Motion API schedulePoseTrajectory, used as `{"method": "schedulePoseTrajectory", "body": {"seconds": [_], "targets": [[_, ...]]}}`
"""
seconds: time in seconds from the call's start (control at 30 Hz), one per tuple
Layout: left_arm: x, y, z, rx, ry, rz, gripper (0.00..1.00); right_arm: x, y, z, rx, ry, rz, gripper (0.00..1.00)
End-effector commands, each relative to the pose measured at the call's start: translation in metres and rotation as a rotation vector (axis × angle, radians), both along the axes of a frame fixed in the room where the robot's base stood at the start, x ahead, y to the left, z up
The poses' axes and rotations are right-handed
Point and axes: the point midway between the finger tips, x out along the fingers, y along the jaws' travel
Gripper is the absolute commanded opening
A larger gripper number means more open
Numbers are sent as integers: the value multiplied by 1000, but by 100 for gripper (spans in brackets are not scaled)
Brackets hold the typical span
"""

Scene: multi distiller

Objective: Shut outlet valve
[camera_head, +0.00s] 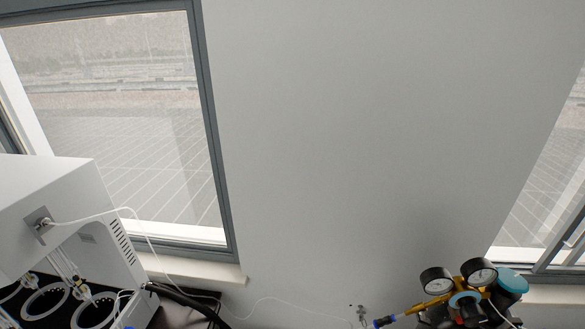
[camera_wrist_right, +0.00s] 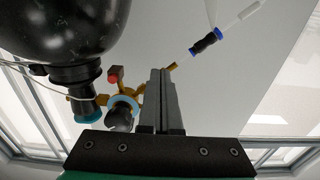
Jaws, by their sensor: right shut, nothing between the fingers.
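A brass gas regulator (camera_head: 440,300) with two round gauges sits at the lower right of the head view. In the right wrist view its brass body (camera_wrist_right: 134,92) shows, with a black knob (camera_wrist_right: 121,118) in a pale blue collar and a red-ended part (camera_wrist_right: 115,76). A black and blue fitting (camera_wrist_right: 207,42) lies beyond the brass outlet stem. I cannot tell for sure which part is the outlet valve. My right gripper (camera_wrist_right: 161,75) is shut and empty, just right of the black knob in the picture; contact cannot be made out. My left gripper is not in view.
A large dark rounded object (camera_wrist_right: 70,28) fills the upper left of the wrist view, close by. A thin white tube (camera_head: 275,299) runs along the wall. A white lab machine (camera_head: 60,205) stands at the left. The wall between the windows is bare.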

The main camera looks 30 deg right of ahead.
Motion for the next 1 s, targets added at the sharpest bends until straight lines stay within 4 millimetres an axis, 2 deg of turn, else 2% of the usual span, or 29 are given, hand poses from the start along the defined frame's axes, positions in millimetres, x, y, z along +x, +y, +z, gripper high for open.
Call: {"method": "schedulePoseTrajectory", "body": {"seconds": [0.03,0.3,1.0], "targets": [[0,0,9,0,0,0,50,7,-5,5,-1,-1,-1,0],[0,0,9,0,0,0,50,28,-18,0,-1,-1,-1,0],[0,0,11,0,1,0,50,30,-19,4,-2,0,0,0]]}}
